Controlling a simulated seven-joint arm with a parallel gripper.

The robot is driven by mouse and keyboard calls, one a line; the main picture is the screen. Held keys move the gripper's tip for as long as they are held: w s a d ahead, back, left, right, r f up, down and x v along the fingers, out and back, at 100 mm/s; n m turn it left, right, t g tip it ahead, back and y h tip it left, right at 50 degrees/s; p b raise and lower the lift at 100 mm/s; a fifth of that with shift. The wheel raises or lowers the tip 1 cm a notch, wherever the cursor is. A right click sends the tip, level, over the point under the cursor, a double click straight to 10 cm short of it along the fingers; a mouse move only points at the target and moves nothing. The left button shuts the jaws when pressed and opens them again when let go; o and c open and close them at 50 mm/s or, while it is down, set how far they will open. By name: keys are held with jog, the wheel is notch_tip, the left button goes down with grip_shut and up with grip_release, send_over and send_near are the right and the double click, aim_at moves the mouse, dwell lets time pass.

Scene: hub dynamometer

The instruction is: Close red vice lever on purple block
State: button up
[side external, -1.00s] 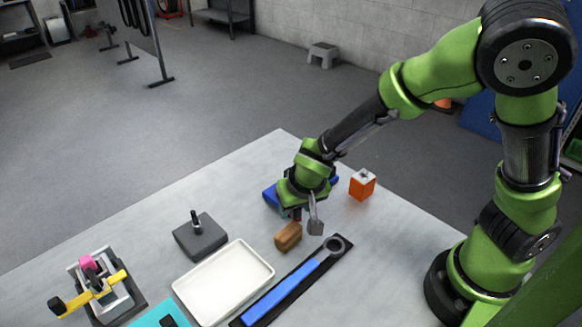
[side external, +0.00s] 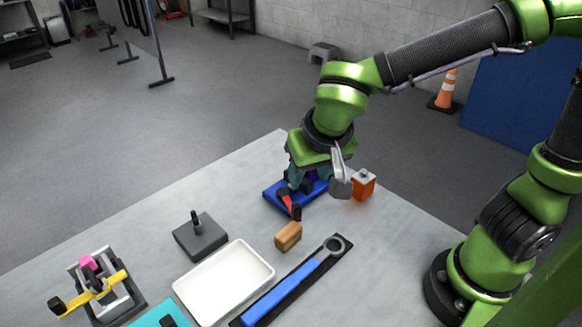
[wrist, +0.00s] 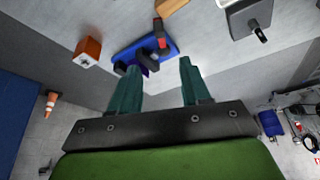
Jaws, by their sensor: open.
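The vice with a blue base (side external: 277,196) stands on the table's far part, below my gripper (side external: 300,177). Its red lever (side external: 289,205) sticks out toward the wooden block side; it also shows in the wrist view (wrist: 160,41). The purple block (wrist: 147,66) sits at the dark vice jaws in the wrist view, partly hidden by them. My gripper (wrist: 158,70) is open, its teal fingers wide apart and nothing between them. It hovers above the vice, and part of the vice is hidden behind it in the side view.
An orange block (side external: 363,186) stands right of the vice. A wooden block (side external: 288,236) lies in front, then a blue-handled wrench (side external: 285,290) and a white tray (side external: 223,282). A dark block with a peg (side external: 200,238) and a yellow-handled clamp (side external: 100,285) are to the left.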

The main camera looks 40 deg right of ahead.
jog(key=shift+s+r, duration=0.25)
jog(key=shift+r, duration=0.35)
jog(key=shift+a, duration=0.1)
